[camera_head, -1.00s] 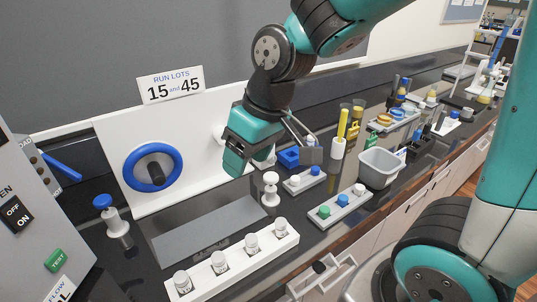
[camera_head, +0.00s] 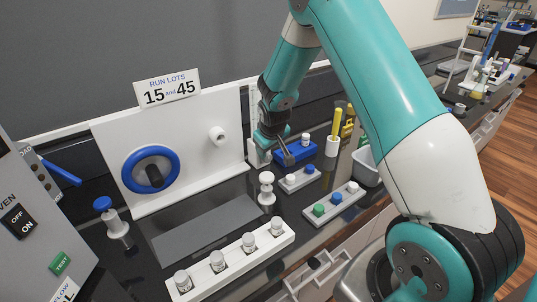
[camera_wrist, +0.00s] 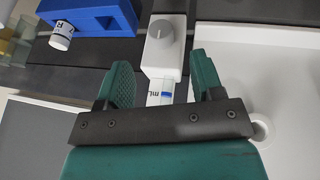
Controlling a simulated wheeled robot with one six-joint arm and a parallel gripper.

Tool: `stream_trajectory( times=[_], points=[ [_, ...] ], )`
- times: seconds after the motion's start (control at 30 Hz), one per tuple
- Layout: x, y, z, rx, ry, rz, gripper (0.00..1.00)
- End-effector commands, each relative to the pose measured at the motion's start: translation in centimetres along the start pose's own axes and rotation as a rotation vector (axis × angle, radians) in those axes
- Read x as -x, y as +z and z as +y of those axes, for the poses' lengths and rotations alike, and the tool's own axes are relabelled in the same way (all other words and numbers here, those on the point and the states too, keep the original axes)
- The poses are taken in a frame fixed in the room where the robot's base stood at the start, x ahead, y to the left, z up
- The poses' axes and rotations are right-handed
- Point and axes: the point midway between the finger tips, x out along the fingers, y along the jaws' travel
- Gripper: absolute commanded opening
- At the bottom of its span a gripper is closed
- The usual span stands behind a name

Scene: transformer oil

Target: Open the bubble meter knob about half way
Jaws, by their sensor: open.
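The bubble meter shows in the wrist view as a white block with a round grey knob (camera_wrist: 161,31) and a clear tube marked mL with a blue band (camera_wrist: 163,94). The knob lies just beyond the fingertips, roughly centred between them and not touched. My gripper (camera_wrist: 160,72) is open, with one teal finger on each side of the meter's tube. In the head view my gripper (camera_head: 267,137) points down beside the right edge of the white panel. It hides most of the bubble meter there; the knob cannot be seen in that view.
A blue holder (camera_head: 295,152) with a vial stands close right of my gripper. A white panel (camera_head: 205,160) with a blue-rimmed wheel (camera_head: 150,170) stands left. A white stopper-like piece (camera_head: 266,188), vial racks (camera_head: 228,262) and a cup of yellow tools (camera_head: 333,146) stand nearby.

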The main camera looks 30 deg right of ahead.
Motion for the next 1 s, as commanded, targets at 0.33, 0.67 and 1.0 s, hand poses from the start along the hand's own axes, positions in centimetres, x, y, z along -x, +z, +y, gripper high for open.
stream_trajectory(
  times=[0.33, 0.67, 1.0],
  points=[
    [-6.0, -0.1, 0.0, 0.000, -0.001, -0.001, 0.61],
    [-7.6, 0.0, -0.1, 0.000, -0.001, 0.000, 0.61],
    [-7.5, 0.0, -0.1, 0.000, -0.001, 0.000, 0.17]
  ],
)
